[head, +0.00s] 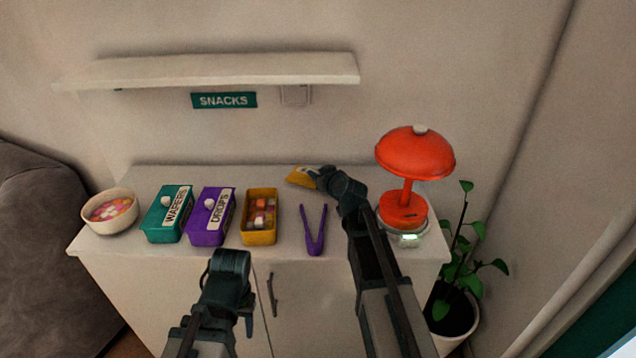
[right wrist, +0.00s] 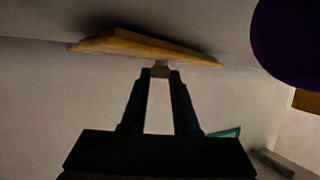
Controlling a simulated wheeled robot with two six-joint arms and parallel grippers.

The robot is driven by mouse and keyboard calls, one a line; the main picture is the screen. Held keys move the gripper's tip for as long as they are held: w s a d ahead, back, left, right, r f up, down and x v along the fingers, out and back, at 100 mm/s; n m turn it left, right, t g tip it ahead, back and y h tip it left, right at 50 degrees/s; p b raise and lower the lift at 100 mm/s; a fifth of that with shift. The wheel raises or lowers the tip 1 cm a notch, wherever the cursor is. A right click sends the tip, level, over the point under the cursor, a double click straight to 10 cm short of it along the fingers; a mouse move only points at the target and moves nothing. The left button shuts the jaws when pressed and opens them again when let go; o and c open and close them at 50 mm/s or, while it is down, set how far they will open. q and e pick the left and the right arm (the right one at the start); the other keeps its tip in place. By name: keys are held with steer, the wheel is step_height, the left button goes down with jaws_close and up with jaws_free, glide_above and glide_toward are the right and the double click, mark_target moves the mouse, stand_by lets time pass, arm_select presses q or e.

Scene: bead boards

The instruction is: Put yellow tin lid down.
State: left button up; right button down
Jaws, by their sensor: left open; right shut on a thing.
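The yellow tin lid (head: 302,177) is above the back of the cabinet top, right of the open yellow tin (head: 261,238). My right gripper (head: 325,176) is shut on it. In the right wrist view the lid (right wrist: 140,44) shows edge-on at the fingertips of my right gripper (right wrist: 160,72), held by a small knob. Whether the lid touches the surface cannot be told. The yellow tin holds several small coloured pieces. My left gripper (head: 229,262) is open and empty, in front of the cabinet's front edge.
A teal tin (head: 156,234) and a purple tin (head: 205,238), both lidded, stand left of the yellow tin. A bowl (head: 89,213) is at the far left. Purple tongs (head: 315,246) lie right of the yellow tin. A red lamp (head: 415,160) stands right. A shelf (head: 220,70) hangs above.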

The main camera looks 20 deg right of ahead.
steer(key=shift+f, duration=0.25)
steer(key=c, duration=0.7)
jaws_free()
arm_select(q)
steer(key=shift+f, duration=0.35)
arm_select(e)
steer(key=shift+o, duration=0.2)
arm_select(q)
steer(key=shift+r, duration=0.1)
arm_select(e)
steer(key=p+v, duration=0.4)
steer(key=v, duration=0.8)
steer(key=shift+p, duration=0.4)
arm_select(q)
step_height(320, 180, up, 4)
steer(key=shift+r, duration=0.25)
